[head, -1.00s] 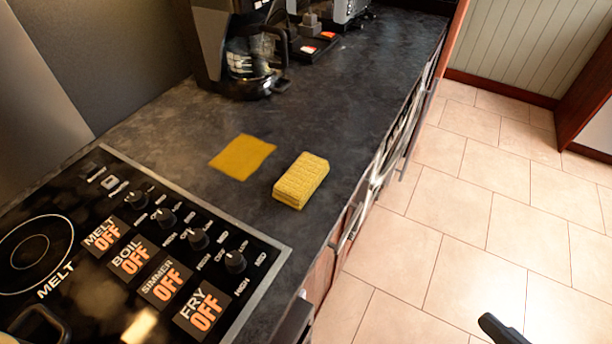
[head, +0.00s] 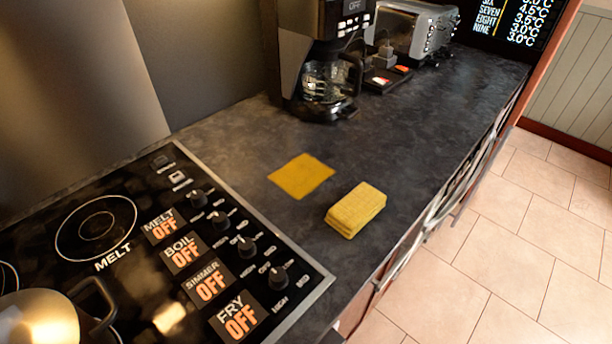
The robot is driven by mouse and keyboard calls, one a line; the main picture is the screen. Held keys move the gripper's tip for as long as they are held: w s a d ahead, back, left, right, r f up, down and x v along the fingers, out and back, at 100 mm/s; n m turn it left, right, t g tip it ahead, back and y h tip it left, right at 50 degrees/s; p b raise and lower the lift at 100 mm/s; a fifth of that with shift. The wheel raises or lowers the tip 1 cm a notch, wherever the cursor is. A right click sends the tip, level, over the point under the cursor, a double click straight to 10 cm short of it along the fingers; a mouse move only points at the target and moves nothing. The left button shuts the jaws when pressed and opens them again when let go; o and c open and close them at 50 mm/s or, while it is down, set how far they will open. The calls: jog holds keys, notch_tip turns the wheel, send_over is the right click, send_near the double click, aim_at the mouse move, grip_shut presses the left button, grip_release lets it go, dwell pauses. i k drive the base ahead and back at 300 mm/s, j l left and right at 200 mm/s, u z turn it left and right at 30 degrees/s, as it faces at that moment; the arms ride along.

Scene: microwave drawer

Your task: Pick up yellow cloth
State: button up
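A flat, square yellow-orange cloth (head: 301,175) lies on the dark countertop. A thicker yellow block (head: 356,209), like a folded cloth or sponge with a textured top, lies just to its right, nearer the counter's front edge. The two are apart. I cannot tell for certain which of them is the yellow cloth. My gripper is not in view.
A black stovetop (head: 140,250) with knobs and OFF displays fills the lower left. A metal pot (head: 40,318) sits at its corner. A coffee maker (head: 325,85) and a toaster oven (head: 415,42) stand behind on the counter (head: 430,125). Tiled floor (head: 500,240) is open at right.

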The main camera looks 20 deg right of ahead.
aim_at(351, 213)
jog(key=k+u, duration=0.85)
jog(key=i+l, duration=0.05)
jog(key=i, duration=0.05)
